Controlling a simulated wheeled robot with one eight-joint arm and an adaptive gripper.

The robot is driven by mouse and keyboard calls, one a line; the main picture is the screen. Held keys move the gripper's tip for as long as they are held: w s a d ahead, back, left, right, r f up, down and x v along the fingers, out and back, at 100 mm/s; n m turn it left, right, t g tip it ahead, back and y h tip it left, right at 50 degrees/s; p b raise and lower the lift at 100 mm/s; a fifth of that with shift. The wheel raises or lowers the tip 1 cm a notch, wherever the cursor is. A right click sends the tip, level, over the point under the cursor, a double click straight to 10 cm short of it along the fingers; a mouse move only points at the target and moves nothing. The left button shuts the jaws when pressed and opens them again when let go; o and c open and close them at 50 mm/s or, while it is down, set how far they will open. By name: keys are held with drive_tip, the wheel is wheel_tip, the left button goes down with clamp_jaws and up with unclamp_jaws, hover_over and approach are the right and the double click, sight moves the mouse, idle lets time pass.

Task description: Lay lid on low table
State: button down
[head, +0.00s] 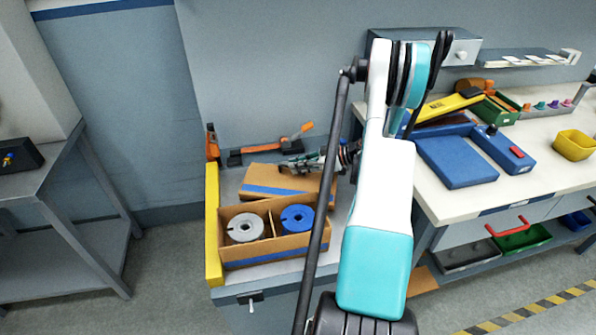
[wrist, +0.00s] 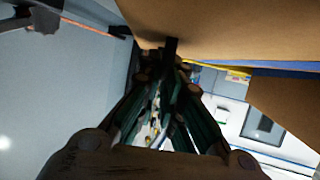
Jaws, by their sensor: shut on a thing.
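The cardboard lid (head: 272,180) with a blue stripe is just behind an open cardboard box (head: 262,259) on the low grey table (head: 229,184). My gripper (head: 290,168) is at the lid's far right edge, shut on it. In the wrist view, the lid (wrist: 225,28) fills the top and its edge meets my fingertips (wrist: 170,50). The lid looks nearly flat in the head view. I cannot tell whether it touches the table. The box holds a grey pulley (head: 244,228) and a blue pulley (head: 297,219) in separate compartments.
A yellow rail (head: 213,240) edges the low table on the left. An orange-handled clamp (head: 270,147) lies at the back by the wall. The workbench (head: 450,207) at right carries a blue case (head: 455,160), bins and tools. My arm hides the table's right side.

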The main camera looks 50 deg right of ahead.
drive_tip(key=shift+f, duration=0.55)
